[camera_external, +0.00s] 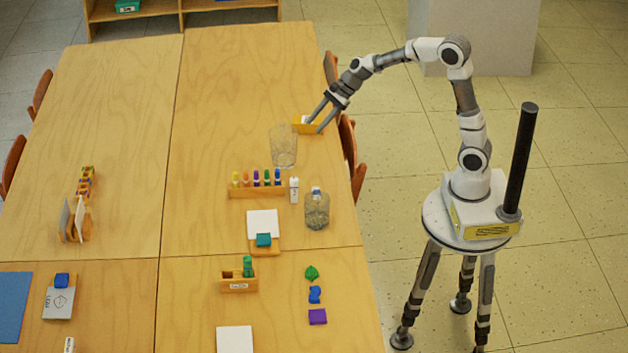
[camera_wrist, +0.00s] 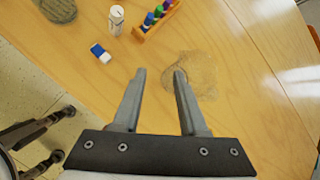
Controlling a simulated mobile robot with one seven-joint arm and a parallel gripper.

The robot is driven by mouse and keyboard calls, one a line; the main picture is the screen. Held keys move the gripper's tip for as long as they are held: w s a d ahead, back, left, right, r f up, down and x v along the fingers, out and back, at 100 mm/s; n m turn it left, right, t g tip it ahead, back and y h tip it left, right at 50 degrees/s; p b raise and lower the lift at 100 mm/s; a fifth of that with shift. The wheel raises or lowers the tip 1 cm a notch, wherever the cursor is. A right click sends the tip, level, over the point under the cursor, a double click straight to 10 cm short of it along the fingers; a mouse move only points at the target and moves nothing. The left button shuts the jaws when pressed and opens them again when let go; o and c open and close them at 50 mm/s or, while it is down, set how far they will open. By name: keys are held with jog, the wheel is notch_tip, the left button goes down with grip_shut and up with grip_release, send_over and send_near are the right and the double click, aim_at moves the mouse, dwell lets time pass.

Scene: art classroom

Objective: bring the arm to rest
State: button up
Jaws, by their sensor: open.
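My gripper (camera_external: 313,126) hangs over the right edge of the long table (camera_external: 230,90), its fingers pointing down and left. The cup also shows beside the right finger in the wrist view (camera_wrist: 205,75). My arm reaches out in a high arch from its base.
A rack of markers (camera_external: 257,192), a white bottle (camera_external: 294,190) and a second cup (camera_external: 317,212) stand nearby. A white and blue eraser (camera_wrist: 100,53) lies near the bottle. Chairs (camera_external: 348,150) line the edge; floor between is clear.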

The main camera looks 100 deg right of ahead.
jog(key=s+a+r+n+g, duration=0.1)
jog(key=s+a+r+n, duration=0.2)
jog(key=s+a+n, duration=0.35)
jog(key=s+a+n+g+h, duration=0.1)
jog(key=s+a+n, duration=0.5)
jog(key=s+n, duration=0.4)
jog(key=s+a+n+h, duration=0.1)
jog(key=s+a+n, duration=0.6)
jog(key=s+n, duration=0.3)
notch_tip(320, 180, up, 19)
jog(key=p, duration=1.7)
jog(key=shift+w+d+n+p, duration=0.25)
jog(key=shift+w+n+p, duration=0.1)
jog(key=shift+w+n, duration=0.1)
